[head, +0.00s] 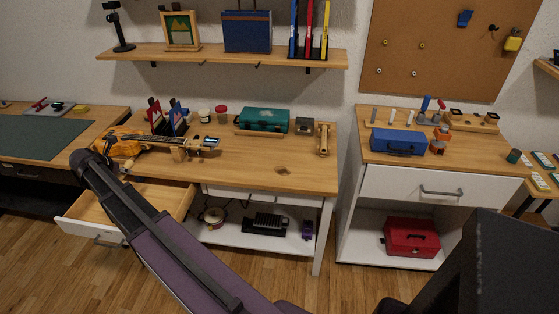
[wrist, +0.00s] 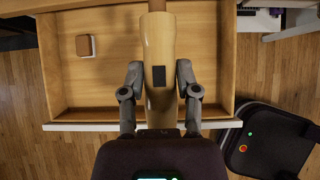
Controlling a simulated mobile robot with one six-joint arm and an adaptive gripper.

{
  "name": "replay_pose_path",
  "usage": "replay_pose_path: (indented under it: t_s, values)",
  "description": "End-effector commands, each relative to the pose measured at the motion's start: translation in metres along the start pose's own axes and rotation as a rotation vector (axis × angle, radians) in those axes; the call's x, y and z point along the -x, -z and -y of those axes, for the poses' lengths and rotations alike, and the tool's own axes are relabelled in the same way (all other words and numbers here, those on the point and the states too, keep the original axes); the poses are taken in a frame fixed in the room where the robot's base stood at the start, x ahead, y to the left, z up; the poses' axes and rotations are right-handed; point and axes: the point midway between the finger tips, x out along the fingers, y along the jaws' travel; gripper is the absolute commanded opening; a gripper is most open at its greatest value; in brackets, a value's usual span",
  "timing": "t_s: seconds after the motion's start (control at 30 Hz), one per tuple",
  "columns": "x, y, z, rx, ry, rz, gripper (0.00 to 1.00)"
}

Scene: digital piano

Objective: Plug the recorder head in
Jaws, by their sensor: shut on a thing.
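In the wrist view my gripper (wrist: 160,88) is shut on a pale wooden cylinder (wrist: 159,40), which looks like the recorder head. It has a dark rectangular patch between the fingers and a brown end at the top of the picture. It is held above the open drawer (wrist: 95,118). In the head view my arm reaches to the left end of the middle bench, and I cannot make out the gripper clearly there.
An orange stringed instrument (head: 120,141) lies on the middle bench (head: 240,172), near two upright cards and a teal case (head: 263,119). A small brown and white block (wrist: 85,45) lies in the drawer. The bench's front right is mostly clear.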

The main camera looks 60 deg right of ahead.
Motion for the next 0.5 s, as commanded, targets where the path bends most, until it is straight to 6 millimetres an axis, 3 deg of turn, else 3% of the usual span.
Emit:
replay_pose_path:
  t_s: [0.03,0.2,0.5]
  values:
    - [0.014,-0.011,0.0,0.0,0.0,0.0,0.0]
    - [0.034,-0.027,0.0,0.0,0.0,0.0,0.0]
    - [0.053,-0.042,0.0,0.0,0.0,0.0,0.0]
